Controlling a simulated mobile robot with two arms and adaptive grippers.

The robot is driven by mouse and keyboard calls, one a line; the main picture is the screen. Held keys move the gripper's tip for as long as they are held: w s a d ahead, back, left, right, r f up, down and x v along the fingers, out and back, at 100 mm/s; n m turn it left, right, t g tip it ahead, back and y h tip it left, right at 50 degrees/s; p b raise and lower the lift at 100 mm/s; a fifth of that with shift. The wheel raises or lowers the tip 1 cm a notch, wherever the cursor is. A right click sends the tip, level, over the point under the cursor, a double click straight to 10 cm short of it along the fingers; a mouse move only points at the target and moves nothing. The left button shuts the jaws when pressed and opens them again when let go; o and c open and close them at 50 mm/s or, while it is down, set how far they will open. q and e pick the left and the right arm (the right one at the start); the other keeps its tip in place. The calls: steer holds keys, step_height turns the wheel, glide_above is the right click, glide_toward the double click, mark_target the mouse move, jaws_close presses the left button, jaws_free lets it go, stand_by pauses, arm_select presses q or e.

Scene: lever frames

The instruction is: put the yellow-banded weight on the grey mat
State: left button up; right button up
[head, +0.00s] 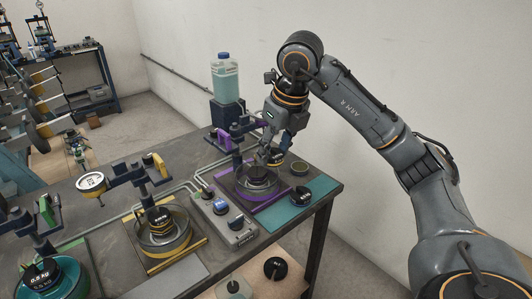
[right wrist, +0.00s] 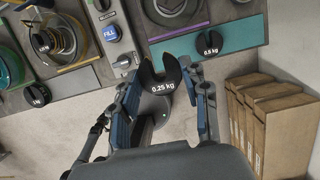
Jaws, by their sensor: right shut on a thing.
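The grey mat (head: 180,281) lies bare at the bench's front edge, left of the control box and well away from the held weight. It also shows in the right wrist view (right wrist: 72,82). My left gripper is not in view.
A teal mat (head: 322,187) at the right corner bears a black weight (head: 299,197). A purple station (head: 270,204), yellow station (head: 150,268) and teal dish (head: 78,283) hold other weights. The control box (head: 222,218) stands between. A bottle (head: 225,80) stands behind.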

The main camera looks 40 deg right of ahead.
mark_target(272, 156)
steer(key=shift+s+a+r, duration=0.25)
steer(key=shift+s+r, duration=0.35)
steer(key=shift+s, duration=0.15)
steer(key=p+v, duration=0.3)
steer(key=shift+w+a+r, duration=0.1)
steer(key=shift+w+r, duration=0.15)
steer(key=shift+r, duration=0.05)
steer(key=shift+f, duration=0.15)
steer(key=shift+w, duration=0.1)
